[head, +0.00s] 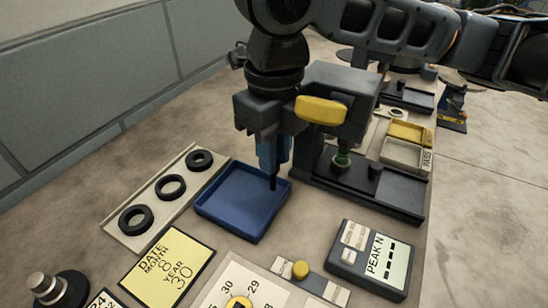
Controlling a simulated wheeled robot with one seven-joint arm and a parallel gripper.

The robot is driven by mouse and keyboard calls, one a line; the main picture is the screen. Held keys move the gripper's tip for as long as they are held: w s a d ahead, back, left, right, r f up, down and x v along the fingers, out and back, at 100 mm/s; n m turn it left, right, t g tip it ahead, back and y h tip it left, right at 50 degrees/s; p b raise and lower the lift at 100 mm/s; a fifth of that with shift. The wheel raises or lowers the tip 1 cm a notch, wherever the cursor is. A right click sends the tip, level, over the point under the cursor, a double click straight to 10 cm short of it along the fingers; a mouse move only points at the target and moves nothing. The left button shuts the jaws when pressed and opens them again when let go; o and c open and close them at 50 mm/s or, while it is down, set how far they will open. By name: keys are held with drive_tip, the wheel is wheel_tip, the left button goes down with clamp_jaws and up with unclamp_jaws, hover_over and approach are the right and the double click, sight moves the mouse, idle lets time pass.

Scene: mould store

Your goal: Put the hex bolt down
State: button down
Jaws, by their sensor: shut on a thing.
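My gripper (272,168) points down over the right part of a blue tray (212,213), with its blue fingers close together. It is shut on the hex bolt (273,183), a small dark piece sticking out below the fingertips. The bolt's upper part is hidden by the fingers. I cannot tell whether its lower end touches the tray floor. The visible floor of the tray is otherwise empty.
A dark press-like machine (390,193) with a yellow part stands close right of my gripper. A pale board with black rings (171,186) lies left of the tray. A PEAK N display box (368,261), a date card (167,265) and a dial sheet (252,276) lie in front.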

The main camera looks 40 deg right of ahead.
drive_tip(key=shift+f, duration=0.8)
drive_tip(key=shift+f, duration=0.1)
drive_tip(key=shift+f, duration=0.15)
drive_tip(key=c, duration=1)
unclamp_jaws()
wheel_tip(320, 180, up, 12)
drive_tip(key=shift+r+p, duration=0.25)
drive_tip(key=shift+p, duration=0.3)
